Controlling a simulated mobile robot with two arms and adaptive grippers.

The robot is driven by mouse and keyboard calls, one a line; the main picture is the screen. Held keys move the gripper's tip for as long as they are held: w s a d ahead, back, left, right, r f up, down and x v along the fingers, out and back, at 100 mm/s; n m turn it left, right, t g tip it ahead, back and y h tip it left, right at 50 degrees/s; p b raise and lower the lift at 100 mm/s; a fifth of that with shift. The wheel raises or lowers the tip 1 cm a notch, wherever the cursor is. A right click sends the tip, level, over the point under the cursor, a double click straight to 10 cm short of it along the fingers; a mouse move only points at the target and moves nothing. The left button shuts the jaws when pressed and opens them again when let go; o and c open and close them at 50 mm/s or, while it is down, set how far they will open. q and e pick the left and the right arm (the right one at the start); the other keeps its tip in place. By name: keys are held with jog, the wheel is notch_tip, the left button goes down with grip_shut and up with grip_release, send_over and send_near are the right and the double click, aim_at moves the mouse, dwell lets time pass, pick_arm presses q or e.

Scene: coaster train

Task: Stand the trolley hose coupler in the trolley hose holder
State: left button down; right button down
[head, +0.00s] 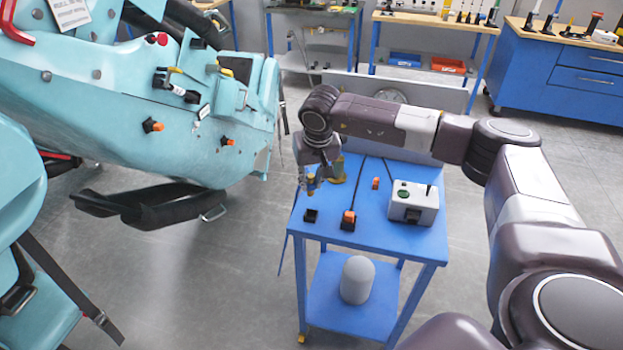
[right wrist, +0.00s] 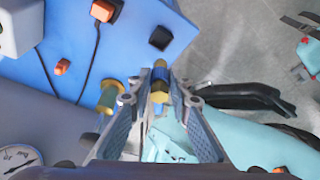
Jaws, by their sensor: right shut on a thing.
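My right gripper (head: 309,186) is shut on a small brass-coloured coupler with a blue band (head: 311,181), held above the left edge of the blue trolley (head: 392,246). In the right wrist view the coupler (right wrist: 159,82) shows between the two fingers (right wrist: 158,100). A brass-coloured, flanged piece (head: 337,172) stands on the trolley just behind the gripper; it also shows in the right wrist view (right wrist: 109,97). A small black square holder (head: 311,216) sits at the trolley's near left corner. I cannot tell for certain which is the hose holder. My left gripper is out of view.
An orange plug (head: 348,217) in a black base, a smaller orange piece (head: 376,183) and a grey box (head: 413,203) are on the trolley. A grey cylinder (head: 358,280) stands on its lower shelf.

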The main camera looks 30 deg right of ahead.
aim_at(312, 195)
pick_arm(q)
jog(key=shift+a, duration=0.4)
